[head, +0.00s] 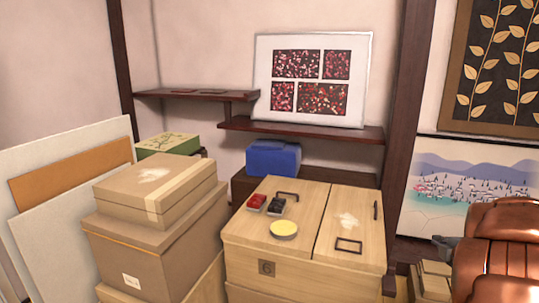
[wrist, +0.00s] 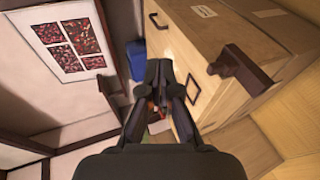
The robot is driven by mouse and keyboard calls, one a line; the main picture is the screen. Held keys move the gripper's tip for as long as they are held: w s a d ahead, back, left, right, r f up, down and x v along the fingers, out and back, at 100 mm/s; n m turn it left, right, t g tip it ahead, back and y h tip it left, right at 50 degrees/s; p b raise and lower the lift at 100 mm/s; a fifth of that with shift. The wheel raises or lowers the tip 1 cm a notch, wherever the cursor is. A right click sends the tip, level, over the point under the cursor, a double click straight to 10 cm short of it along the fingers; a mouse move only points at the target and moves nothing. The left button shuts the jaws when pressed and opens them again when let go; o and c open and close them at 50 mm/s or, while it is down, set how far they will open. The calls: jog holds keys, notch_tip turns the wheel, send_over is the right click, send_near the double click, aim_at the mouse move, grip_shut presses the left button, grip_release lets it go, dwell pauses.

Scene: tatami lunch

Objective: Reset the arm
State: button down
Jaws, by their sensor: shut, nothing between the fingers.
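My gripper (wrist: 159,68) shows in the wrist view as dark fingers brought together, with nothing held between them. Small red and orange bits show behind the fingers and are mostly hidden. I cannot make out my gripper in the head view.
In the head view, the wooden chest (head: 300,262) bears a red item (head: 256,201), a dark item (head: 276,206) and a yellow round thing (head: 284,229).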

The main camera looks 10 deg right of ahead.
jog(key=s+a+r+m+g+h+p, duration=0.2)
jog(key=s+a+r+m+g+p, duration=0.15)
jog(key=r+m+p, duration=0.35)
jog(key=s+a+r+m+g+h+p, duration=0.25)
jog(key=a+r+p, duration=0.2)
jog(key=r, duration=0.45)
jog(key=s+a+r+m+g+y+p, duration=0.2)
jog(key=s+a+p, duration=0.6)
jog(key=s+a, duration=0.6)
jog(key=s+a+r+m+g+y+p, duration=0.3)
jog(key=s+a+r+g+y+p, duration=0.2)
jog(key=s+a, duration=1)
notch_tip(320, 180, up, 4)
jog(key=g+p, duration=0.2)
jog(key=p, duration=0.1)
jog(key=shift+a+r+m+p, duration=0.2)
jog(key=shift+a+m+p, duration=0.1)
jog(key=shift+m+p, duration=0.1)
